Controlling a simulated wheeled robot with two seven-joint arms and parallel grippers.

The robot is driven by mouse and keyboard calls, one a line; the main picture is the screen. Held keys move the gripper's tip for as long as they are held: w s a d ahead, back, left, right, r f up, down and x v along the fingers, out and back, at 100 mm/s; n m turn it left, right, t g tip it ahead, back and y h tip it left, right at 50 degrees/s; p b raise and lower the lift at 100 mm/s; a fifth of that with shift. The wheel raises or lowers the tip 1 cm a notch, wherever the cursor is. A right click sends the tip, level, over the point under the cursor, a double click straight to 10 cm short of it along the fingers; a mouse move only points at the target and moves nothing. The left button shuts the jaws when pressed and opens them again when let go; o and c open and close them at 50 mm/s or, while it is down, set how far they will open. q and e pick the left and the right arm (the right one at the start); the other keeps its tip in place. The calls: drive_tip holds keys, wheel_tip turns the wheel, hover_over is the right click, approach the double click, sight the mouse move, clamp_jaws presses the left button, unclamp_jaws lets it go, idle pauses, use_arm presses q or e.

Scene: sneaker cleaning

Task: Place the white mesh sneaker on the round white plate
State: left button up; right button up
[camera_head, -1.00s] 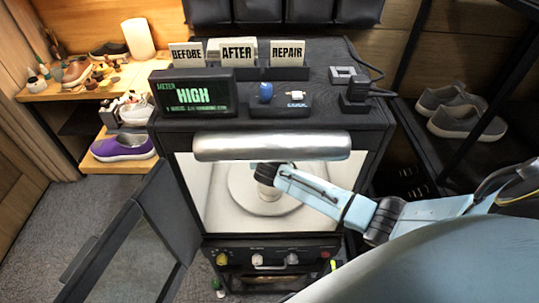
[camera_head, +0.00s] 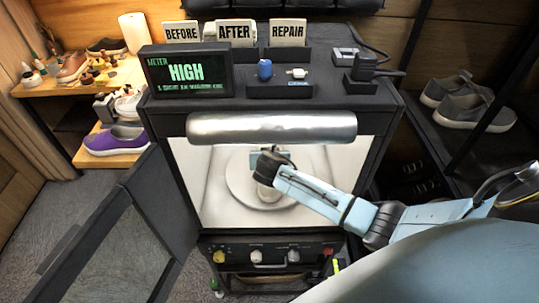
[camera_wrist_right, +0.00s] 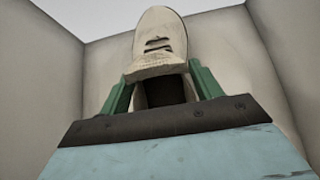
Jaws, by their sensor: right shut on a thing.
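The white mesh sneaker (camera_wrist_right: 158,38) is in the right wrist view, between the two green fingers of my right gripper (camera_wrist_right: 160,85), which is shut on it. Its toe points away from the gripper. In the head view my right gripper (camera_head: 262,165) reaches into the open white box, over the round white plate (camera_head: 238,190). The sneaker is mostly hidden there by my gripper and wrist. I cannot tell whether the sneaker touches the plate. My left gripper is not in view.
The box's dark door (camera_head: 125,235) stands open at the left. A metal cylinder (camera_head: 272,127) spans the top of the opening. A control panel with knobs (camera_head: 265,255) is below it. A purple sneaker (camera_head: 115,140) is on the left shelf, and grey shoes (camera_head: 472,120) are on the right.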

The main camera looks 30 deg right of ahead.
drive_tip(key=shift+w+f, duration=0.1)
drive_tip(key=shift+f, duration=0.4)
drive_tip(key=o, duration=1.6)
drive_tip(key=shift+o, duration=1.1)
drive_tip(key=p+v, duration=0.2)
drive_tip(key=v, duration=1.1)
drive_tip(key=shift+r, duration=0.15)
